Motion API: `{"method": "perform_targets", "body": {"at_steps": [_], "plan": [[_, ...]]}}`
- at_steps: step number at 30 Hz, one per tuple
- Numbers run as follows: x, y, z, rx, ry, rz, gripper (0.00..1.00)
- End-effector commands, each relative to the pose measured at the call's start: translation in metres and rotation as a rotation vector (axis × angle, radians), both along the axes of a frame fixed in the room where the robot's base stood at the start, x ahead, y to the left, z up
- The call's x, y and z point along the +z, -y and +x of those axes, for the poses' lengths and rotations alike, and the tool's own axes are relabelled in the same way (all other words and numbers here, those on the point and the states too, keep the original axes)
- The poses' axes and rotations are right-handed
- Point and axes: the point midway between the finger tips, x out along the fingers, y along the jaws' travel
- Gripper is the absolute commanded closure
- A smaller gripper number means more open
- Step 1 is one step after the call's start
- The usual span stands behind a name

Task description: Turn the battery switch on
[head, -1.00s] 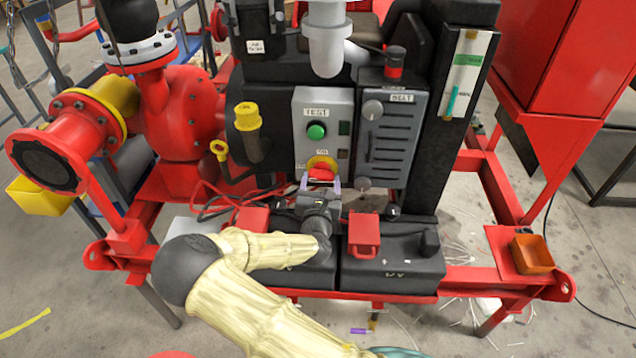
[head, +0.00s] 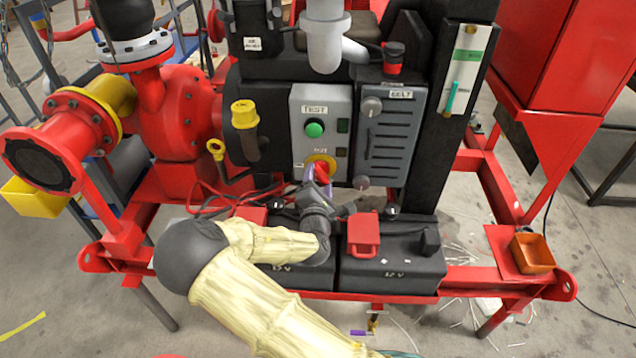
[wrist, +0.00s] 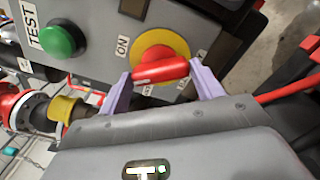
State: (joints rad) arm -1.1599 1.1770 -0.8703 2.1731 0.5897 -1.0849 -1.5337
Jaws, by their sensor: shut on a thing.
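The battery switch is a red handle (head: 322,173) on a round yellow disc (head: 318,159), low on a grey control panel (head: 300,105). In the wrist view the red handle (wrist: 160,71) lies across the yellow disc (wrist: 152,40), between my pale purple fingers. An ON label (wrist: 122,47) is beside the disc. My gripper (head: 318,184) is shut on the handle and is twisted in the head view. The handle stands steeply there, partly hidden by the fingers. Other labels around the disc are too small or covered to read.
A green TEST button (head: 314,129) is above the switch. A grey louvred box (head: 393,140) stands close to the right. Black batteries with a red terminal cover (head: 363,233) lie below my wrist. A yellow-capped pipe (head: 245,115) and red cables are at left.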

Motion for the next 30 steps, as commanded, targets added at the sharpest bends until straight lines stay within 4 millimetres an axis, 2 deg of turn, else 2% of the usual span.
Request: {"method": "perform_targets", "body": {"at_steps": [15, 21, 30], "plan": [[-0.0012, 0.0011, 0.0005, -0.001, 0.015, 0.460, 0.57], [-0.0007, 0.0010, 0.0005, 0.000, 0.018, 0.565, 0.57], [-0.0008, 0.0008, 0.0003, -0.001, 0.019, 0.620, 0.57]]}}
